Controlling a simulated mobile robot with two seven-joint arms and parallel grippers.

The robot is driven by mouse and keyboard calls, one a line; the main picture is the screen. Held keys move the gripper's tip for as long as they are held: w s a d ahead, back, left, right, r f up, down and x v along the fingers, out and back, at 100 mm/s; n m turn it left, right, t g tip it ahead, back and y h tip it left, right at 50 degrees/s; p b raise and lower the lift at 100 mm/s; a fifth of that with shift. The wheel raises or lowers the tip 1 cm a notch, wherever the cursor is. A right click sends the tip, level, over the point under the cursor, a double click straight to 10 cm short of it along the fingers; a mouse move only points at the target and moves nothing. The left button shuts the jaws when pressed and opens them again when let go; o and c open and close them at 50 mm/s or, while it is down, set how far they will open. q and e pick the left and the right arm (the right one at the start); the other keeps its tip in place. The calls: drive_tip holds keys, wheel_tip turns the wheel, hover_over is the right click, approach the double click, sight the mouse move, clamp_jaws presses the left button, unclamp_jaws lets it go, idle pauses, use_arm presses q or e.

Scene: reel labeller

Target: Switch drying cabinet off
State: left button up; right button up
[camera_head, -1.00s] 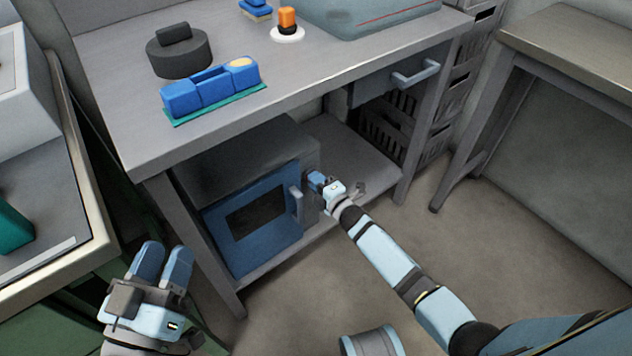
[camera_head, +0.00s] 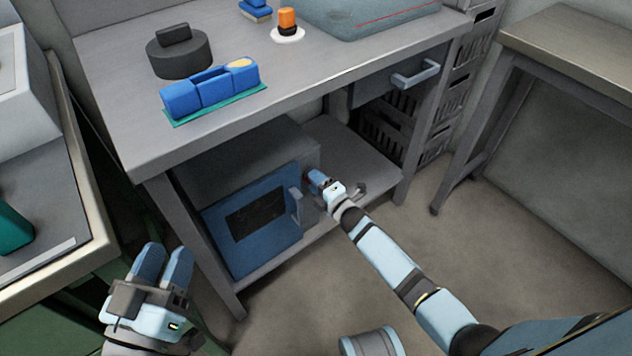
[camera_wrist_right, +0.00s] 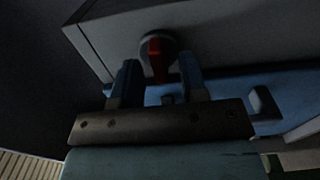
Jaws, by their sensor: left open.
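The drying cabinet (camera_head: 255,150) is a grey box with a blue door and dark window, on the shelf under the workbench. Its door is shut, with a grey handle (camera_head: 296,205) at the door's right edge. A red knob (camera_wrist_right: 156,56) on a round grey base shows on the cabinet's face in the right wrist view. My right gripper (camera_wrist_right: 158,75) is open, its two blue fingertips apart on either side of the knob's lower end; I cannot tell whether they touch it. In the head view my right gripper (camera_head: 314,178) hides most of the knob. My left gripper (camera_head: 164,264) is open and empty at lower left.
The workbench (camera_head: 120,105) overhangs the cabinet. On it are a blue device (camera_head: 210,90), a dark round item (camera_head: 178,55) and an orange-topped item (camera_head: 287,22). Dark crates (camera_head: 395,130) stand behind the lower shelf at right.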

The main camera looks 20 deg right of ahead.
use_arm(q)
drive_tip(key=shift+a+f+g+y+p, duration=0.1)
drive_tip(key=shift+a+g+y+p, duration=0.4)
drive_tip(key=shift+p, duration=1.25)
use_arm(e)
drive_tip(key=v, duration=1.3)
drive_tip(key=shift+s, duration=0.35)
use_arm(q)
drive_tip(key=shift+a, duration=0.1)
use_arm(e)
drive_tip(key=shift+d+r, duration=0.1)
